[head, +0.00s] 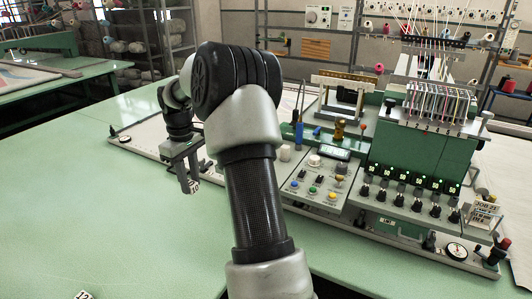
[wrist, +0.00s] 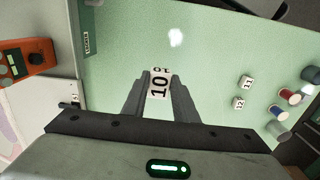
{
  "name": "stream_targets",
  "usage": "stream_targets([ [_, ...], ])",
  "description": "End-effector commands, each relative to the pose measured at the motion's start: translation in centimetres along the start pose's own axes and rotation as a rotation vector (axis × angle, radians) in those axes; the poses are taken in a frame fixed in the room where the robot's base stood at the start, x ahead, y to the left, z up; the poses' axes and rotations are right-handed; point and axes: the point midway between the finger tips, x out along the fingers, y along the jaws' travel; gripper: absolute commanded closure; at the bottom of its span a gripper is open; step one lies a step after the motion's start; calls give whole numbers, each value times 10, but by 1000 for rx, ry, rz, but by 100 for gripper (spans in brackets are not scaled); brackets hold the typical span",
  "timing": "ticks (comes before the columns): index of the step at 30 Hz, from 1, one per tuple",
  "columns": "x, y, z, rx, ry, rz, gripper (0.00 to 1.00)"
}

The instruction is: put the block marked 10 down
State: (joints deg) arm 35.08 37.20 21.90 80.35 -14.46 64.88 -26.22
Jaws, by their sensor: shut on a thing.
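The white block marked 10 (wrist: 159,84) is held between the two dark fingers of my gripper (wrist: 161,92) in the wrist view. The gripper is shut on it, and the number faces the wrist camera. Pale green tabletop shows around and beyond the block; I cannot tell the gap between them. In the head view my gripper (head: 190,186) hangs over the green table (head: 110,215), left of the control panel, and the block is hardly visible there.
Blocks marked 11 (wrist: 247,82) and 12 (wrist: 239,103) sit on the table, with thread spools (wrist: 290,96) beyond them. An orange device (wrist: 27,59) lies at the left. Table left of my arm is largely clear.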

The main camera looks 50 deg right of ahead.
Motion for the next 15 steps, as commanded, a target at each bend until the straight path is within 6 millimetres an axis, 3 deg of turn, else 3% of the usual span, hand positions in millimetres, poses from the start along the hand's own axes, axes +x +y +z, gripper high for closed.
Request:
stream_targets([
  [1, -11, 20, 8, 7, 1, 0, 98],
  [6, -33, 79, 37, 1, 0, 0, 98],
  [15, -68, 163, 99, -10, -3, -3, 98],
])
